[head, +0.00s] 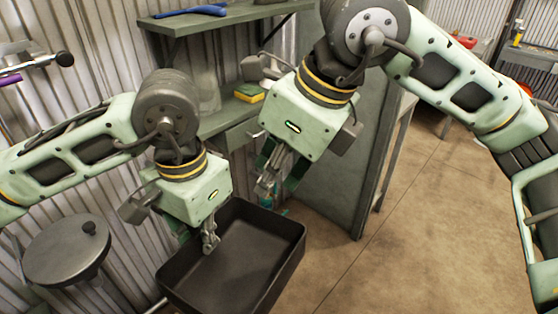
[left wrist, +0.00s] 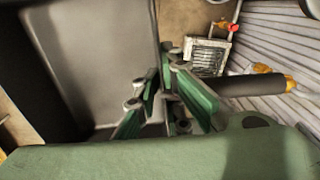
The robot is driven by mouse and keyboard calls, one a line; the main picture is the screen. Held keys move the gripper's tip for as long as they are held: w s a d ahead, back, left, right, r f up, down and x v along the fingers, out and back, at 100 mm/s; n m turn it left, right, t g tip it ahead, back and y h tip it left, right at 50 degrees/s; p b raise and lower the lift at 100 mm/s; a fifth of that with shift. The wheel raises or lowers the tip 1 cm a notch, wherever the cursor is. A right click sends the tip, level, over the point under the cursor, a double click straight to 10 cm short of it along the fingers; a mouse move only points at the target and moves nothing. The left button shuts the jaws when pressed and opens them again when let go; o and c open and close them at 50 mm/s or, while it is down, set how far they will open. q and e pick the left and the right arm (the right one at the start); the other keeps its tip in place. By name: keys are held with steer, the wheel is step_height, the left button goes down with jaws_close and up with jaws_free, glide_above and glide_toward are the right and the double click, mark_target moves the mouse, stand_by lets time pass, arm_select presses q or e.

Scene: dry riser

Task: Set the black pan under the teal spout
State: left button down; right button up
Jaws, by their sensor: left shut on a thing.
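The black pan (head: 285,238) is a deep rectangular tray at the lower middle of the head view, its inside facing up. My left gripper (head: 209,240) is shut on the pan's wall at its back left side. The left wrist view shows the left fingers (left wrist: 158,98) at the wall and the grey inside of the pan (left wrist: 95,50). My right gripper (head: 275,182) hangs empty above and behind the pan; its finger gap is unclear. A small teal piece (head: 279,212) shows just behind the pan's far rim, mostly hidden; I cannot tell whether it is the spout.
A round grey lid-like disc (head: 67,250) is at the left by the corrugated wall. A shelf (head: 225,20) holds a blue tool, and a yellow sponge (head: 249,92) lies on a lower ledge. A grey cabinet side (head: 345,140) stands behind; the floor (head: 420,230) at right is clear.

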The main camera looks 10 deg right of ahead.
glide_above(257, 228)
step_height(257, 228, down, 9)
steer(key=shift+r, duration=0.1)
jaws_close()
stand_by(0.4)
arm_select(q)
steer(key=c, duration=1.8)
jaws_free()
steer(key=shift+w, duration=0.1)
steer(key=shift+r, duration=0.1)
